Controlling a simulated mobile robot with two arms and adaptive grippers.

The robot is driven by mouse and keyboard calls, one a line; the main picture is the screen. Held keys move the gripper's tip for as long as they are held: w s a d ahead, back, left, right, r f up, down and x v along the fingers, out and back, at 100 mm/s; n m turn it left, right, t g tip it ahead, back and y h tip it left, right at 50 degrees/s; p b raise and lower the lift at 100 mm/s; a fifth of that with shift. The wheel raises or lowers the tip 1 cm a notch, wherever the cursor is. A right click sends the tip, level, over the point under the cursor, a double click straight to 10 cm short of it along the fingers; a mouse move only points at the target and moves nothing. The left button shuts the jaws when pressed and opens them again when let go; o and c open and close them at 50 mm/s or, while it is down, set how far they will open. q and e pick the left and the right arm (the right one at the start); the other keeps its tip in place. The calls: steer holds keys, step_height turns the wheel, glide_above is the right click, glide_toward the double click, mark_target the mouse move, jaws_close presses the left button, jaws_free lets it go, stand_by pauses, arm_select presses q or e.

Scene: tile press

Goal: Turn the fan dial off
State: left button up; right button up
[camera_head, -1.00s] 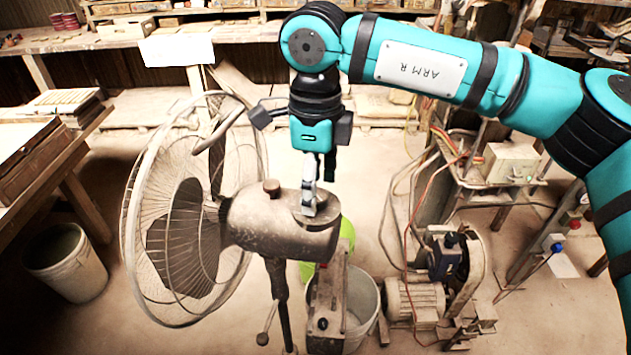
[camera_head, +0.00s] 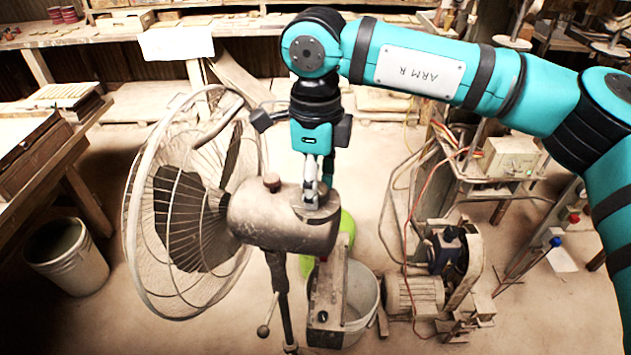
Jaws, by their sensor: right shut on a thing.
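A dusty pedestal fan stands at the middle left, with its round wire cage (camera_head: 137,215) facing left. Its brown motor housing (camera_head: 275,225) has a small knob (camera_head: 271,182) on top. My right gripper (camera_head: 315,198) points straight down at the rear top of the housing. It is shut on the fan dial (camera_head: 318,212), a flat round piece there that the fingers partly cover. Markings on the dial are too small to read. My left gripper is out of view.
A grey bucket (camera_head: 362,300) and a green container (camera_head: 347,228) stand behind the fan pole. A motor machine (camera_head: 415,295) with hoses is at the right. A white bucket (camera_head: 68,258) and a workbench (camera_head: 75,150) are at the left.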

steer(key=shift+f+n+b, duration=0.15)
steer(key=shift+n+b, duration=0.85)
steer(key=shift+n, duration=0.1)
steer(key=shift+n+b, duration=0.5)
steer(key=shift+n, duration=0.3)
steer(key=shift+n+b, duration=0.5)
steer(key=shift+n, duration=0.7)
steer(key=shift+r+n+b, duration=0.2)
steer(key=shift+n+b, duration=0.15)
steer(key=shift+n, duration=0.95)
steer(key=o, duration=1.2)
steer(key=shift+c, duration=0.2)
